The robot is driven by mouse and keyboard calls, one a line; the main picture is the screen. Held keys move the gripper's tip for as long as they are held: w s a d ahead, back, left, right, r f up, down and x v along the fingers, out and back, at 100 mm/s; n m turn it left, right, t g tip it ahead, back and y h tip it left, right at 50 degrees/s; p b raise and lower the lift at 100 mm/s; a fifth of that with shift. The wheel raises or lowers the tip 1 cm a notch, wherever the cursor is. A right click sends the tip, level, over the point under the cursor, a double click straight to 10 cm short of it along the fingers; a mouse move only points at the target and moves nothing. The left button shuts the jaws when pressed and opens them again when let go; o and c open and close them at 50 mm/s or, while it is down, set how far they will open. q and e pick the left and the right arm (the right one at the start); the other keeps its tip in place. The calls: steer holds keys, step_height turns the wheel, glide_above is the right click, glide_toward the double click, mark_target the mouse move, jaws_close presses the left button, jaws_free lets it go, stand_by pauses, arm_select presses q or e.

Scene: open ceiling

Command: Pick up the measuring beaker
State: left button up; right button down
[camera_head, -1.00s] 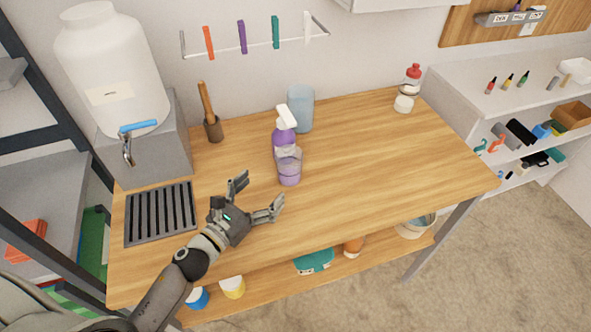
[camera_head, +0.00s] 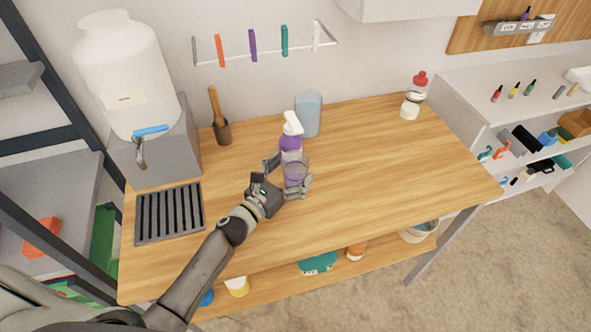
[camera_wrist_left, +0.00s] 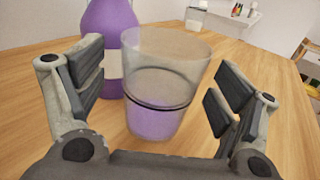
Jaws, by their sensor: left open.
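The measuring beaker (camera_head: 296,172) is a clear cup with a purple lower part and a dark ring line. It stands upright on the wooden table (camera_head: 390,150), in front of a purple spray bottle with a white head (camera_head: 291,140). My left gripper (camera_head: 291,177) is open, with its fingers to either side of the beaker. In the left wrist view the beaker (camera_wrist_left: 165,85) stands between the two open fingers, with gaps visible on both sides. The spray bottle (camera_wrist_left: 110,40) is just behind it, near the left finger. My right gripper is not in view.
A translucent blue cup (camera_head: 308,114) stands behind the spray bottle. A red-capped bottle (camera_head: 412,104) stands at the far right. The table's right side is clear.

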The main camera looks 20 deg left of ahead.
arm_select(q)
steer(key=shift+w+d, duration=0.2)
steer(key=shift+w, duration=0.35)
steer(key=shift+c, duration=0.4)
steer(key=c, duration=0.9)
steer(key=shift+c, duration=0.3)
steer(key=shift+r, duration=0.15)
